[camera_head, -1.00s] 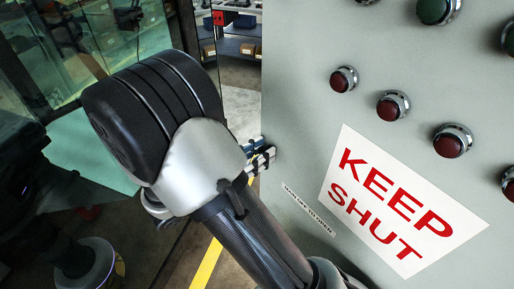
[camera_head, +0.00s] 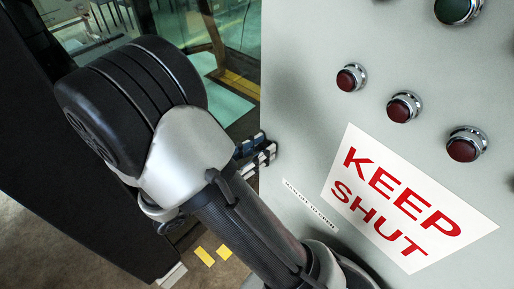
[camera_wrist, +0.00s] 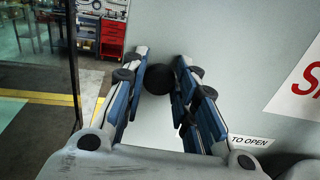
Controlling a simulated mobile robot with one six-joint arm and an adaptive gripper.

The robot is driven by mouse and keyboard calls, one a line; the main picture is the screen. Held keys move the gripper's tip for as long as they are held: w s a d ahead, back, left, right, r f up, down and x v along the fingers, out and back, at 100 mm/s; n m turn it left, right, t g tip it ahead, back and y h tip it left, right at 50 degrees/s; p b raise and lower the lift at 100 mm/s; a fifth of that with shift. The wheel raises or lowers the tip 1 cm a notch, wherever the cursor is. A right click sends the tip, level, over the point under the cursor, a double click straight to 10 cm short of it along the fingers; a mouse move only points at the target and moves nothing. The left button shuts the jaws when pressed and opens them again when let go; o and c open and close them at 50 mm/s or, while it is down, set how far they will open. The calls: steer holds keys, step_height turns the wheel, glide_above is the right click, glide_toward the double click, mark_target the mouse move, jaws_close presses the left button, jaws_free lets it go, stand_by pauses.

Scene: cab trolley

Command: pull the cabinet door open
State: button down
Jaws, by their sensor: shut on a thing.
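The cabinet door (camera_head: 300,130) is a pale grey-green panel filling the right of the head view. It bears a white KEEP SHUT sign (camera_head: 408,200) in red letters and a small label strip (camera_head: 309,206). My gripper (camera_head: 257,150) is at the door's left edge, with most of it hidden behind my arm. In the wrist view my gripper (camera_wrist: 163,68) has its two blue-padded fingers either side of a dark round knob (camera_wrist: 156,78) on the door face and is shut on it.
Red buttons (camera_head: 404,107) and a green button (camera_head: 457,8) stand out from the door. A dark upright panel (camera_head: 80,190) and a glass case (camera_head: 215,50) stand to the left. A red tool cabinet (camera_wrist: 112,38) is farther off. Floor shows at the lower left.

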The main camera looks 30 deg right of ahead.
steer(key=shift+a, duration=0.15)
steer(key=c, duration=1.3)
jaws_free()
steer(key=a, duration=0.4)
steer(key=s+a, duration=0.1)
steer(key=a, duration=0.3)
steer(key=s+a, duration=0.1)
steer(key=a, duration=0.2)
steer(key=shift+a, duration=0.4)
